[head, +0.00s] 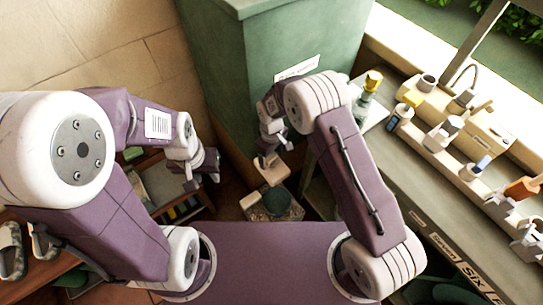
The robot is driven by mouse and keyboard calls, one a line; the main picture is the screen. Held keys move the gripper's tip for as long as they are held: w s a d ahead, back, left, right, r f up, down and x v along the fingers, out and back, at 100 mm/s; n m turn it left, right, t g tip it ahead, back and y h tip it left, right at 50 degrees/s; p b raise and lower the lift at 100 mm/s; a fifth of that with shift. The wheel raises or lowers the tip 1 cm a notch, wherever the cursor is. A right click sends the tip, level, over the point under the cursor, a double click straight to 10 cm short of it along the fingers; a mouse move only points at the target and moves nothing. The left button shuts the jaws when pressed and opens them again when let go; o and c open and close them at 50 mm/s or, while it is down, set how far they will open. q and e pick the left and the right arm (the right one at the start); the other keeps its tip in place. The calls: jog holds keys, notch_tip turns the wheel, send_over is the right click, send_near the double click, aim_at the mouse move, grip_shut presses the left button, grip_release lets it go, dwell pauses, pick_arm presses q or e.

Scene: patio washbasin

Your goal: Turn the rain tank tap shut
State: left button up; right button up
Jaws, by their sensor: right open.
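The rain tank (225,65) is a tall green box at the top centre with a white label (297,69) on its front. I cannot make out its tap; my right arm covers part of the lower front of the tank. My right gripper (273,150) is open, low in front of the tank. A small cream piece (271,171) shows just below its fingers; I cannot tell what it is or whether they touch. My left gripper (203,178) hangs left of the tank, apart from it, and its jaw opening is unclear.
A dark green round vessel (277,202) stands on the floor below my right gripper. A counter (385,160) runs along the right, with a yellow-topped bottle (372,82) and several washing items. A low shelf (160,185) stands at the left.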

jog(key=c, duration=1.4)
jog(key=shift+r+m+p, duration=0.2)
jog(key=shift+m+p, duration=0.4)
jog(key=shift+m, duration=0.5)
jog(key=shift+f+m, duration=0.2)
jog(key=shift+m, duration=0.2)
jog(key=o, duration=1.4)
